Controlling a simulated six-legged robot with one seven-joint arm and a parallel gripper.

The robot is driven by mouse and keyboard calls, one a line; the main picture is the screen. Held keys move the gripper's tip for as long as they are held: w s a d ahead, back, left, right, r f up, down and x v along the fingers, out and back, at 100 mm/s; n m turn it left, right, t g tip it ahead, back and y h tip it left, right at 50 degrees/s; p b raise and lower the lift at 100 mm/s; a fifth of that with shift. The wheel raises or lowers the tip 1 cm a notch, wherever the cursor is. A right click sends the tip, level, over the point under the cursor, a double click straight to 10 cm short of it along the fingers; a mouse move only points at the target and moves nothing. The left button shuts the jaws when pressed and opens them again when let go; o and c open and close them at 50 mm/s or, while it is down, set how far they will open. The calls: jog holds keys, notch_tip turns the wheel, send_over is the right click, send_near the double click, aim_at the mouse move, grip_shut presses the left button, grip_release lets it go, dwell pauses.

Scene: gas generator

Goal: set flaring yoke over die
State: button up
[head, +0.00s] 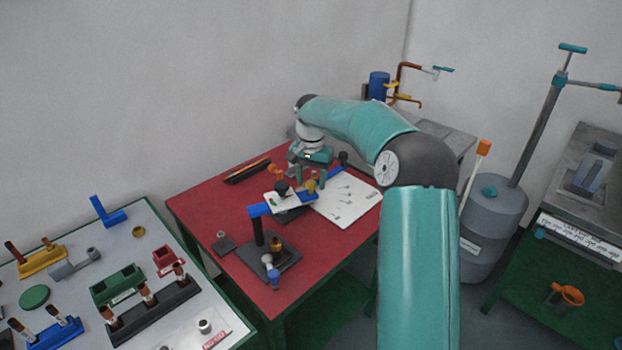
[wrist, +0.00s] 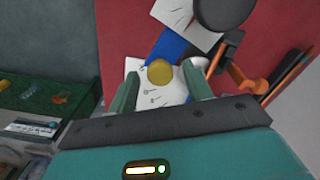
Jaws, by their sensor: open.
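My gripper (head: 311,178) is open over the red table, its fingers pointing down. A yellow round knob (head: 311,187) shows between the fingers; in the wrist view the yellow knob (wrist: 160,72) lies between the open fingertips, and I see no grip on it. A blue bar (head: 298,197) runs below the knob, and it also shows in the wrist view (wrist: 168,46). A black round knob (head: 281,187) stands beside it. I cannot tell for sure which parts are the flaring yoke and the die.
A dark stand (head: 283,262) with a post and blue top is at the table's front. A white sheet with drawings (head: 348,203) lies right of the gripper. Orange and black tools (head: 248,170) lie at the back. The red table's (head: 205,195) left part is clear.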

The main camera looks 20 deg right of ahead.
grip_shut()
jog(key=shift+s, duration=0.15)
jog(key=shift+s+m, duration=0.6)
jog(key=shift+s, duration=0.15)
jog(key=s+a+m, duration=1)
jog(key=s+m, duration=0.3)
jog(key=s, duration=0.1)
jog(key=shift+s+a, duration=0.3)
jog(key=shift+a, duration=0.1)
